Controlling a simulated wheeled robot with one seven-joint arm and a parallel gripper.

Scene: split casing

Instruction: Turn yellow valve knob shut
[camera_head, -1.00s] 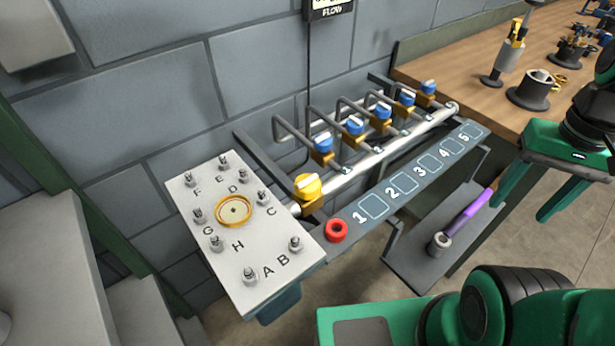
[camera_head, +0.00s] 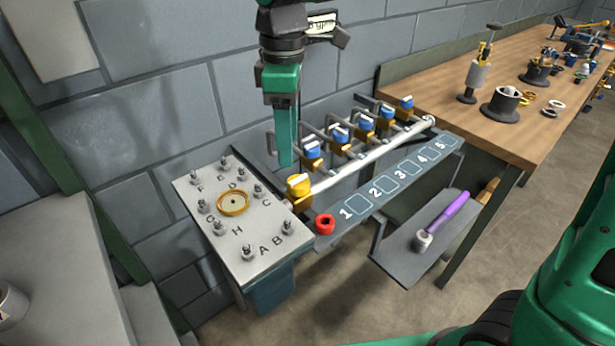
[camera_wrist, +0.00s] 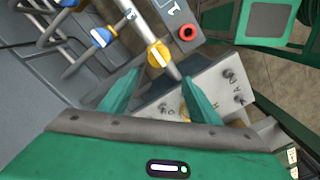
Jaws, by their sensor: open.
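The yellow valve knob (camera_head: 298,184) sits at the near left end of the pipe manifold, beside the plate with lettered studs. It has a pale bar across its face. In the wrist view the yellow knob (camera_wrist: 158,55) lies ahead of the jaws, between their lines and beyond the tips. My gripper (camera_head: 285,160) hangs down just above and behind the knob, pointing downward. In the wrist view my gripper (camera_wrist: 152,92) has its two green fingers apart with nothing between them. The knob appears clear of both fingers.
Several blue valve knobs (camera_head: 312,149) line the pipe (camera_head: 365,160) to the right. A red ring (camera_head: 325,223) lies on the numbered shelf (camera_head: 410,178). The lettered plate (camera_head: 255,236) has upright studs. A purple-handled tool (camera_head: 446,213) rests on a lower tray. The wooden bench (camera_head: 500,128) is at right.

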